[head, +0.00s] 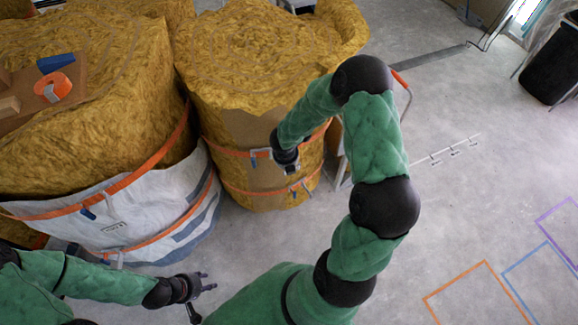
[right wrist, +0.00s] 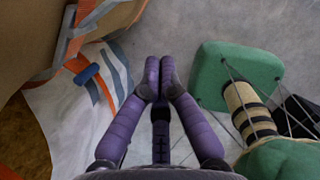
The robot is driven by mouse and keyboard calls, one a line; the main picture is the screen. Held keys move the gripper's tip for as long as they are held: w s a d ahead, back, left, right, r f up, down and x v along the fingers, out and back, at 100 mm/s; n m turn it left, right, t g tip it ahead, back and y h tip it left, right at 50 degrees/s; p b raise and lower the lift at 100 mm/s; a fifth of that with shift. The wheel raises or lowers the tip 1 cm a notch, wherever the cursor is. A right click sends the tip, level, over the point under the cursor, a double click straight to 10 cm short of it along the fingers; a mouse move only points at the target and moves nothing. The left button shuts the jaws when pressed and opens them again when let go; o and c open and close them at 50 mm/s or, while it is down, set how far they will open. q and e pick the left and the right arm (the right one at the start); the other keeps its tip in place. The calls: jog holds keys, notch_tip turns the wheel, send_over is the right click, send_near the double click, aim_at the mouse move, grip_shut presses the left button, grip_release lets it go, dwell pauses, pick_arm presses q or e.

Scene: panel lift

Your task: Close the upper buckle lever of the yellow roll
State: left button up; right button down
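The yellow roll (head: 245,65) stands upright behind my right arm, wrapped by an upper orange strap (head: 225,150) and a lower one (head: 237,190). A metal upper buckle (head: 259,154) sits on the upper strap over a brown cardboard patch; its lever position is too small to tell. My right gripper (head: 291,167) is in front of the roll, just right of that buckle. In the right wrist view its purple fingers (right wrist: 159,77) are together with nothing between them. A metal buckle with orange strap (right wrist: 86,30) shows at upper left there, apart from the fingers. My left gripper (head: 208,282) is open and empty, low in front.
A wider roll in a white wrap (head: 150,225) stands at left, with a board carrying an orange strap coil (head: 58,88) and a blue block (head: 56,63) on top. A black bin (head: 551,65) is at upper right.

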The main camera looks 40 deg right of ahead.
jog(key=shift+p+v, duration=0.35)
jog(key=shift+v, duration=1)
